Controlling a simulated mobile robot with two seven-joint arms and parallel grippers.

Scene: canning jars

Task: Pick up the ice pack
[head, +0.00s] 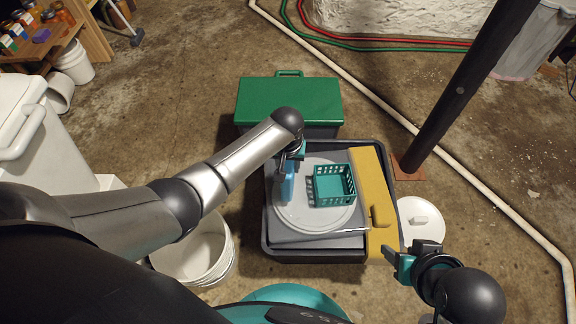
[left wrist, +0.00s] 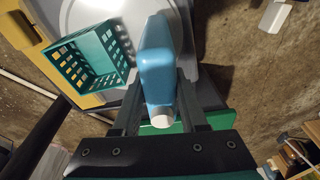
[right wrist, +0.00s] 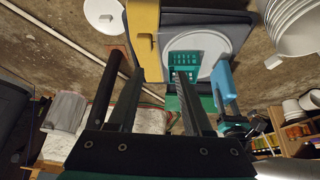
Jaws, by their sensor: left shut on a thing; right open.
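The ice pack (head: 287,184) is a blue, flat, bottle-like block with a white cap, which shows in the left wrist view (left wrist: 157,65). My left gripper (head: 292,160) is shut on it near the capped end, with one finger on each side. The pack hangs upright over the left part of a round light-grey lid; whether it touches the lid is unclear. It also shows in the right wrist view (right wrist: 223,82). My right gripper (head: 402,256) is open and empty, right of the yellow piece at the front.
A teal basket (head: 334,185) stands on the round lid (head: 318,222), right of the pack. A yellow piece (head: 367,190) lies along the right of the dark tub (head: 276,251). A green-lidded box (head: 289,99) is behind. A white bucket (head: 197,255) stands left; a dark post (head: 460,90) rises right.

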